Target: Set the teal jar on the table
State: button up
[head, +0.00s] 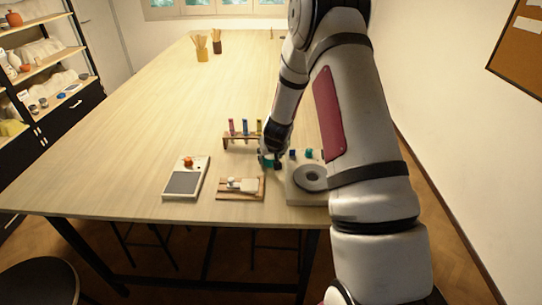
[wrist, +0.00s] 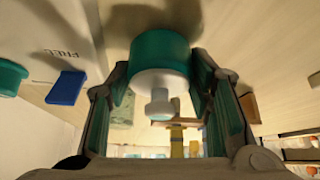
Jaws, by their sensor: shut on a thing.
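The teal jar (wrist: 160,50), with a white lid and round knob, sits between the two fingers of my gripper (wrist: 162,72) in the wrist view. The gripper is shut on its sides. In the head view the jar shows as a small teal patch (head: 267,161) beneath my gripper (head: 271,154), mostly hidden by it. The jar is over or on the pale wooden table (head: 150,120), just left of a whitish slab. I cannot tell whether its base touches the table.
A rack (head: 238,138) of coloured tubes stands close behind the jar. A wooden board (head: 240,195) and a white scale-like device (head: 185,180) lie in front. The slab (head: 296,190) at right carries a grey disc and small blue and teal pieces. The table's left and far parts are mostly clear.

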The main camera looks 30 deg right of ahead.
jog(key=o, duration=1.1)
jog(key=shift+f, duration=0.15)
